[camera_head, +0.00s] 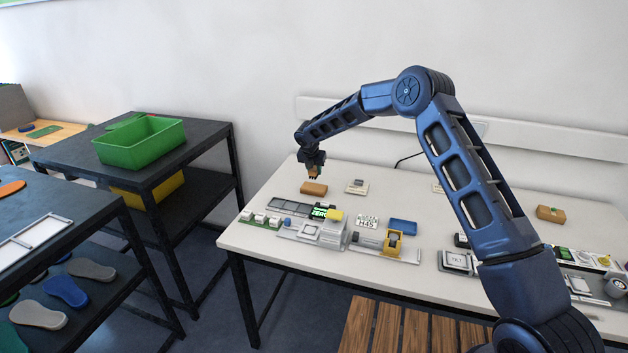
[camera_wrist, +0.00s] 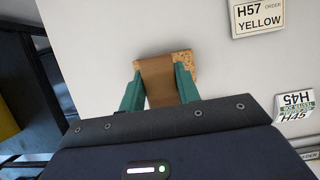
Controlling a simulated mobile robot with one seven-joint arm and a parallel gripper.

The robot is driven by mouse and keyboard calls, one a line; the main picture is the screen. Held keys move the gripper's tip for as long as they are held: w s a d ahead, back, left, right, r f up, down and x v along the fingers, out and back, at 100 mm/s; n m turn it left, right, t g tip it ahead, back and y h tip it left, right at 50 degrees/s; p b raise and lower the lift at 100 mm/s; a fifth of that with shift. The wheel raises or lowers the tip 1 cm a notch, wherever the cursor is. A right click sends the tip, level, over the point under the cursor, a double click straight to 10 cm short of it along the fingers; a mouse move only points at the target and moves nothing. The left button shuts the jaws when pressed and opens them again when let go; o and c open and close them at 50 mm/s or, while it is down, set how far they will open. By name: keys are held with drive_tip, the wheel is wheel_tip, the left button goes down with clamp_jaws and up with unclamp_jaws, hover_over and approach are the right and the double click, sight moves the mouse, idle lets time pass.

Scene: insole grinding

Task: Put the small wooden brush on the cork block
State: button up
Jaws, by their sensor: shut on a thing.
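My gripper (camera_head: 314,172) is above the back left part of the white table. It is shut on the small wooden brush (camera_wrist: 158,84), a plain brown piece between the two green fingers in the wrist view. The cork block (camera_head: 314,189) lies on the table right below the gripper. In the wrist view its speckled tan edge (camera_wrist: 190,60) shows behind and beside the brush, which hides most of it. I cannot tell whether the brush touches the block.
A label card (camera_head: 357,187) lies just right of the cork block. Trays and fixtures, with a blue block (camera_head: 403,227), stand along the front of the table. Another brown block (camera_head: 550,213) is far right. A green bin (camera_head: 140,143) stands on the dark bench at left.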

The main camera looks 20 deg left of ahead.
sight(314, 186)
drive_tip(key=shift+f, duration=2.4)
drive_tip(key=shift+f, duration=0.1)
drive_tip(key=o, duration=1)
drive_tip(key=shift+c, duration=0.2)
